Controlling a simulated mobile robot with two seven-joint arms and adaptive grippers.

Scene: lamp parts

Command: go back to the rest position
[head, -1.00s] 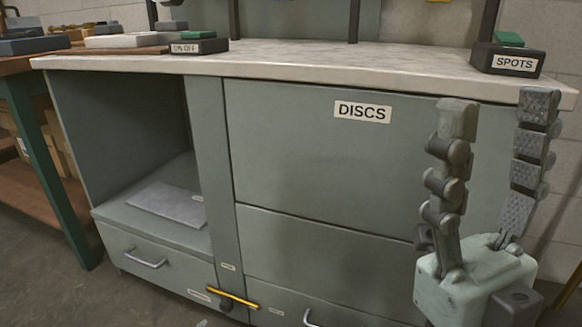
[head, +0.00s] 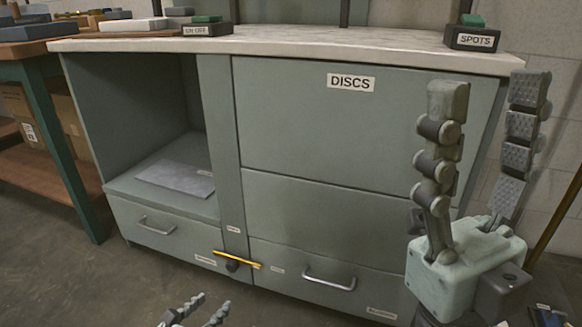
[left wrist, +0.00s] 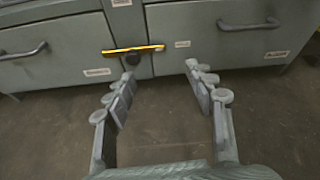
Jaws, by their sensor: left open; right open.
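My right gripper (head: 484,95) stands upright at the right of the head view, in front of the cabinet's right side. Its two fingers are spread apart with nothing between them. My left gripper (head: 206,304) shows only as fingertips at the bottom edge of the head view, low in front of the cabinet. In the left wrist view its two fingers (left wrist: 158,72) are apart and empty, with bare floor between them. They point toward the cabinet's lower drawers.
The grey cabinet (head: 225,130) has a DISCS panel (head: 290,120), an open cubby on the left and lower drawers with handles. A yellow bar (head: 237,260) sits between the drawers. SPOTS (head: 472,38) and ON OFF (head: 206,28) boxes stand on the worktop. The floor in front is clear.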

